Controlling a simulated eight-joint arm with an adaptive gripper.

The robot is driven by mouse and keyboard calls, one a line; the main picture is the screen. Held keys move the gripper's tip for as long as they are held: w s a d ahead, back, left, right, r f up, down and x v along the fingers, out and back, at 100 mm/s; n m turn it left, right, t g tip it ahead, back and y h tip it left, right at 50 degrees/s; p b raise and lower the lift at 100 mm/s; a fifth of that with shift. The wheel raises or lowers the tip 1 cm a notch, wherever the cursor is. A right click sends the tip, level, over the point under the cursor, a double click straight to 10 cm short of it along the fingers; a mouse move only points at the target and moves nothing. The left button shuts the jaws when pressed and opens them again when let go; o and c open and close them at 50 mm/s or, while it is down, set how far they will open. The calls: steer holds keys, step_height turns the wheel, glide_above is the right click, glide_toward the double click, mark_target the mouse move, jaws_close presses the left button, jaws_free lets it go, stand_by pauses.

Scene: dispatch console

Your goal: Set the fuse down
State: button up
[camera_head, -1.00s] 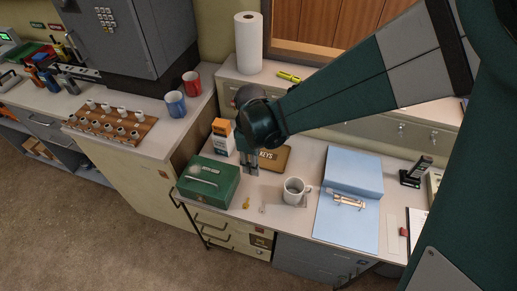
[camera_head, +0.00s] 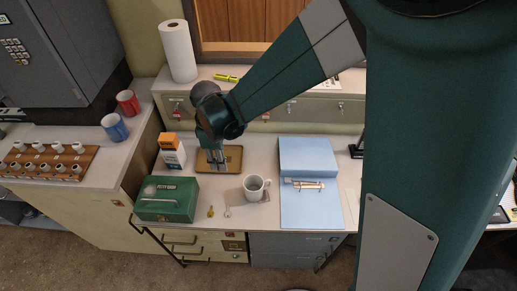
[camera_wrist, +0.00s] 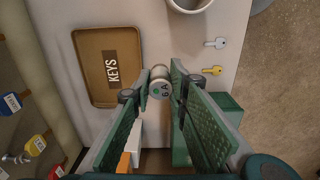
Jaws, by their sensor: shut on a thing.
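My gripper (camera_head: 217,160) points down over the desk and overlaps the left part of the brown KEYS tray (camera_head: 235,162) in the head view. In the wrist view my gripper (camera_wrist: 160,88) is shut on the fuse (camera_wrist: 160,80), a small pale cylinder with a dark marking on its end, seen end-on between the fingertips. The tray (camera_wrist: 90,70) lies just left of the fuse there. The fuse cannot be made out in the head view. I cannot tell whether it touches the desk.
A white mug (camera_head: 255,190), a brass key (camera_head: 211,211) and a silver key (camera_head: 228,212) lie to the right and front. A board of white fuses (camera_head: 85,158) is at left.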

steer(key=w+d+m, duration=0.1)
steer(key=w+d, duration=1.2)
steer(key=d, duration=0.1)
steer(key=shift+w+d, duration=0.15)
steer(key=shift+d, duration=0.15)
steer(key=shift+f+b, duration=0.55)
steer(key=shift+f, duration=2.5)
steer(key=shift+f+b, duration=0.35)
steer(key=shift+f, duration=1.55)
steer(key=shift+f, duration=0.15)
steer(key=o, duration=0.9)
step_height(320, 180, up, 12)
steer(key=p, duration=0.2)
steer(key=shift+r, duration=0.2)
